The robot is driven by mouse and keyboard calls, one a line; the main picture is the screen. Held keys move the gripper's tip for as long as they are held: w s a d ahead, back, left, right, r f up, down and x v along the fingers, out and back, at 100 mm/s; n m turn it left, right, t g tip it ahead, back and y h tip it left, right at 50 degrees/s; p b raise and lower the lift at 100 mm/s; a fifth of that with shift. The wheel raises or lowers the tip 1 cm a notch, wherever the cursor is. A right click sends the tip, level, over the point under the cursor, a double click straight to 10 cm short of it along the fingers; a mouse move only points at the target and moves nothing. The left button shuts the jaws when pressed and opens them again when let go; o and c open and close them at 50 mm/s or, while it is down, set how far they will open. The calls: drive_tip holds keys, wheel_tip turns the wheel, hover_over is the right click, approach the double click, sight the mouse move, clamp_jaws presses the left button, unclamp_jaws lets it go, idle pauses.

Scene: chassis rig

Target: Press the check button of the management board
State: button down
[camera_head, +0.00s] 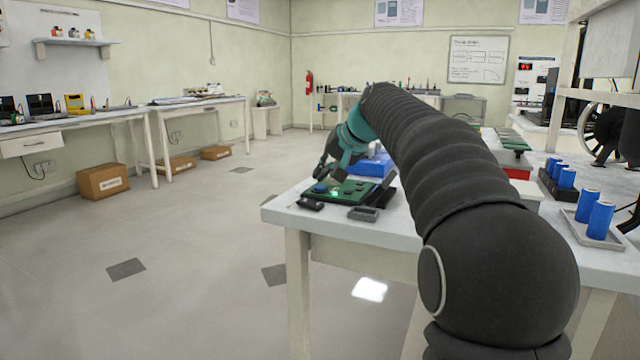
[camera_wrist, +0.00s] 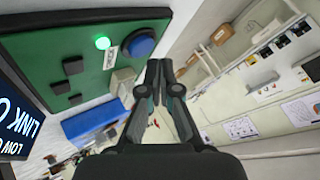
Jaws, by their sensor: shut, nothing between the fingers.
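The management board (camera_head: 352,190) is a green panel on the near white table in the head view; it fills the upper left of the wrist view (camera_wrist: 40,60). It carries a round blue button (camera_wrist: 141,44), a lit green lamp (camera_wrist: 102,41) and several small black parts. A small white label (camera_wrist: 109,59) sits by the button; its text is too small to read surely. My gripper (camera_wrist: 158,66) is shut and empty, its tips close beside the button in the wrist view, apart from it in the picture. In the head view my gripper (camera_head: 323,172) is over the board's left end.
A dark screen (camera_wrist: 14,115) with partly cut-off lettering stands by the board. A blue bin (camera_head: 372,166) is behind it. Small dark blocks (camera_head: 363,214) lie at the table's front edge. Blue cylinders (camera_head: 600,220) stand in a tray at right.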

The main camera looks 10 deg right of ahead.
sight(322, 187)
wheel_tip(322, 187, up, 3)
drive_tip(key=p, duration=0.3)
drive_tip(key=shift+r, duration=1)
drive_tip(key=shift+n+g+h, duration=0.3)
drive_tip(key=shift+g+h, duration=0.1)
drive_tip(key=shift+h, duration=0.3)
drive_tip(key=s+f, duration=0.1)
drive_tip(key=s, duration=0.3)
drive_tip(key=s+a+f, duration=0.1)
drive_tip(key=s, duration=0.3)
drive_tip(key=s+f, duration=0.1)
drive_tip(key=s, duration=0.3)
drive_tip(key=shift+a+f, duration=0.25)
drive_tip(key=s+f+n+h, duration=0.1)
drive_tip(key=s+f, duration=0.9)
drive_tip(key=s, duration=0.4)
drive_tip(key=s+d+f+n+g+h, duration=0.1)
drive_tip(key=s+f+h, duration=0.1)
drive_tip(key=s+f, duration=0.8)
drive_tip(key=s, duration=0.4)
drive_tip(key=shift+f+g, duration=0.25)
drive_tip(key=shift+g, duration=0.05)
